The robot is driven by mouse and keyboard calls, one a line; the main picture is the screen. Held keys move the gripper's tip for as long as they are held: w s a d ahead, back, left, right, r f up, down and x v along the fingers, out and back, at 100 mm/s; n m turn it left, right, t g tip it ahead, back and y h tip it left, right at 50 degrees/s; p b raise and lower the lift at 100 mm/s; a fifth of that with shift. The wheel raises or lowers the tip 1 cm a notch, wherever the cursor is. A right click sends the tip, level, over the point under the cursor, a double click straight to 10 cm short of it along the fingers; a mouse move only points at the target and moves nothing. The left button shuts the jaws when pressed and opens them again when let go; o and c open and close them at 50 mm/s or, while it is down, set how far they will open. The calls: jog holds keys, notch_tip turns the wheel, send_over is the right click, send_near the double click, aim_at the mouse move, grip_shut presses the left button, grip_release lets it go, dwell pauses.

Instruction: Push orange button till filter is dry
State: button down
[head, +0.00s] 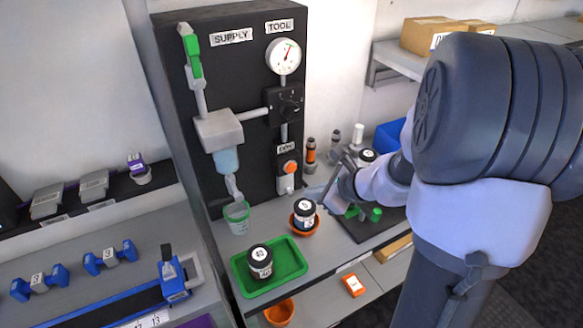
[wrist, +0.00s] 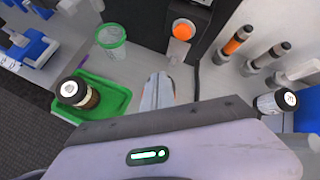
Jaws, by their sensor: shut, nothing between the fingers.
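The orange button (head: 290,168) sits low on the black panel (head: 247,85); it shows in the wrist view (wrist: 183,29) ahead of my fingers, to their upper right. My gripper (head: 313,193) is shut and empty, in front of and a little below the button, apart from it. In the wrist view its fingertips (wrist: 158,78) are together. The filter bowl (head: 227,161) hangs under a grey housing at the panel's left and looks bluish; I cannot tell its liquid level. A clear cup with a green rim (head: 237,217) stands under its outlet, also in the wrist view (wrist: 111,38).
A green tray (head: 239,276) holds a dark lidded jar (head: 260,261). Another jar (head: 304,213) stands in an orange dish close to my gripper. Upright orange-and-grey tools (head: 311,153) stand right of the button. A pressure gauge (head: 284,56) is above.

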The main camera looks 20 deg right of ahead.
jog(key=w+p, duration=0.1)
jog(key=w, duration=0.5)
jog(key=shift+w, duration=0.25)
jog(key=shift+a, duration=0.15)
dwell(1.6)
jog(key=shift+w, duration=0.4)
jog(key=shift+w, duration=0.45)
dwell(0.5)
jog(key=shift+s, duration=0.1)
jog(key=shift+s+b, duration=0.3)
jog(key=shift+s, duration=0.45)
jog(key=shift+s+b, duration=0.65)
jog(key=shift+s, duration=1.85)
